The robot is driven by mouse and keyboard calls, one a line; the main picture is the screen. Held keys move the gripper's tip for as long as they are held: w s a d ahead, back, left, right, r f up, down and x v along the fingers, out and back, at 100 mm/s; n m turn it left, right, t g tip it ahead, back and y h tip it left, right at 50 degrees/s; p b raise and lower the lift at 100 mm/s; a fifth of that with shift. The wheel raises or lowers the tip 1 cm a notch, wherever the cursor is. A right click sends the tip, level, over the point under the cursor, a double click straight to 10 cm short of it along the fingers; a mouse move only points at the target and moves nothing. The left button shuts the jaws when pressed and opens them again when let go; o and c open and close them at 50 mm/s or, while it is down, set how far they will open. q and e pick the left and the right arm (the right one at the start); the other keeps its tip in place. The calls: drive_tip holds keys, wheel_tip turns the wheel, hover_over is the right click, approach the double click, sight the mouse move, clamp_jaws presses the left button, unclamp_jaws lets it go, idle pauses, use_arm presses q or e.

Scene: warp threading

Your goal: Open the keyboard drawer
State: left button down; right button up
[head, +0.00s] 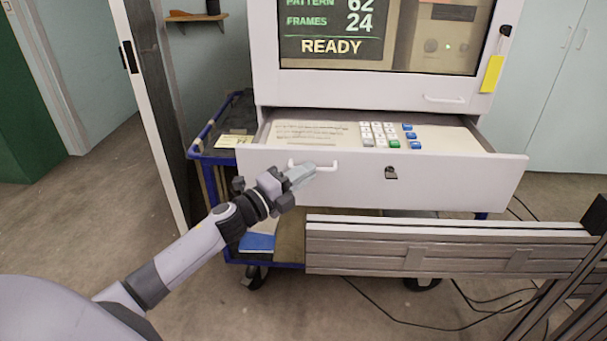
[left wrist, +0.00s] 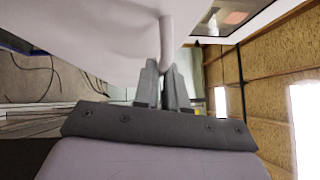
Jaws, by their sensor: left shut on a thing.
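The keyboard drawer (head: 440,180) is pulled out from the white cabinet, with its keypad (head: 380,134) and inner tray showing. A white bar handle (head: 328,167) is on the left part of its front, and a dark lock (head: 391,173) is right of it. My left gripper (head: 303,174) is at the handle, its fingers shut on it. In the left wrist view the two fingertips (left wrist: 163,78) close around the end of the white handle (left wrist: 167,40). My right gripper is in neither view.
A screen (head: 330,35) reading READY sits above the drawer. Metal rails (head: 450,245) stand in front of the drawer at the lower right. A blue cart (head: 205,150) is under the cabinet. Cables lie on the floor. Open floor is at the lower left.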

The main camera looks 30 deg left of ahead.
use_arm(q)
drive_tip(key=c, duration=1.2)
unclamp_jaws()
drive_tip(key=shift+v, duration=3.6)
drive_tip(key=s+d+f+n+g+y+p, duration=0.1)
drive_tip(key=s+d+f+n+g+p, duration=0.1)
drive_tip(key=s+n, duration=0.5)
drive_tip(key=s+d+f+n+g+y+p, duration=0.2)
drive_tip(key=s+d+f+n+g+p, duration=0.1)
drive_tip(key=s+d+f+n, duration=0.3)
drive_tip(key=s+d+f+n+g+y+p, duration=0.1)
drive_tip(key=s+d+f+n+g+p, duration=0.1)
drive_tip(key=s+d+f+n+p, duration=0.2)
drive_tip(key=shift+s+d+f+n+g, duration=0.15)
drive_tip(key=shift+s+f+n, duration=0.3)
drive_tip(key=shift+s+n, duration=0.3)
drive_tip(key=shift+s+d+f+n+g, duration=0.1)
drive_tip(key=shift+s+f+n, duration=0.45)
drive_tip(key=shift+s, duration=0.45)
drive_tip(key=shift+s+f+n+g, duration=0.15)
drive_tip(key=shift+s+f+n, duration=0.25)
drive_tip(key=shift+s+n, duration=0.4)
